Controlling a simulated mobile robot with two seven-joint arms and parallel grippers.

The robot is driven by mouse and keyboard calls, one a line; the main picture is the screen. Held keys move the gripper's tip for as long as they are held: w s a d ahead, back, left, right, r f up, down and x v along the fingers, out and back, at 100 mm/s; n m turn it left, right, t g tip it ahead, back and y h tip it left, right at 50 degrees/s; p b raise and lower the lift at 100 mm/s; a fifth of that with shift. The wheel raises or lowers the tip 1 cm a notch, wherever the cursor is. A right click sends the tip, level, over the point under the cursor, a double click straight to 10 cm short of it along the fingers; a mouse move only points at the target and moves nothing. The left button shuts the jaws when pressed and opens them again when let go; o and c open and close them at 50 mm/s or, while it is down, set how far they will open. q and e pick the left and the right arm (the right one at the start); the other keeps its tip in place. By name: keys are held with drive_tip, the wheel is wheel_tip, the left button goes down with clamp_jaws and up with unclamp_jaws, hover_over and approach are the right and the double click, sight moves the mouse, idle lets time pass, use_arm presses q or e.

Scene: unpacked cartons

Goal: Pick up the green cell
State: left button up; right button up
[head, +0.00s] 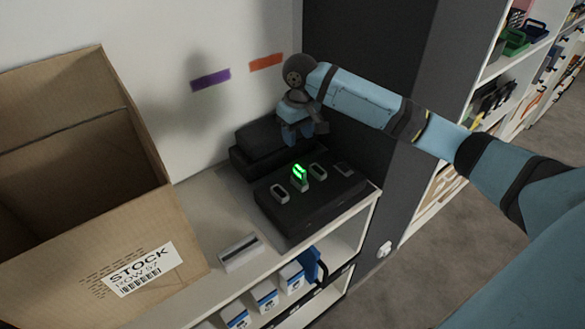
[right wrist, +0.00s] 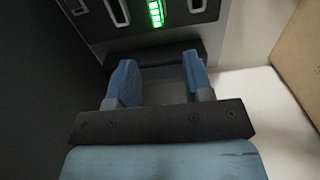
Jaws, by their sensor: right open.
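The green cell (head: 299,174) glows and stands upright in one slot of a black dock (head: 312,204) on the shelf top. It also shows at the top of the right wrist view (right wrist: 156,12), beyond my fingertips. My right gripper (head: 304,131) hangs above and behind the dock, apart from the cell. In the right wrist view its two blue fingers (right wrist: 158,84) are spread with nothing between them. My left gripper is in neither view.
A large open cardboard box (head: 90,220) stands on the left. A small grey block (head: 241,253) lies on the shelf top (head: 208,202) in front of the dock. A dark case (head: 262,142) sits behind the dock, by the wall. Stocked shelves are at the right.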

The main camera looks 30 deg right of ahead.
sight(300, 168)
drive_tip(key=f, duration=0.7)
drive_tip(key=shift+w+d+f+p, duration=0.15)
drive_tip(key=shift+d+f+p, duration=0.05)
drive_tip(key=shift+p, duration=0.2)
drive_tip(key=f, duration=0.3)
drive_tip(key=f+p, duration=0.1)
drive_tip(key=shift+s+f, duration=0.35)
drive_tip(key=shift+s, duration=0.05)
drive_tip(key=shift+f, duration=0.35)
drive_tip(key=shift+c, duration=0.5)
clamp_jaws()
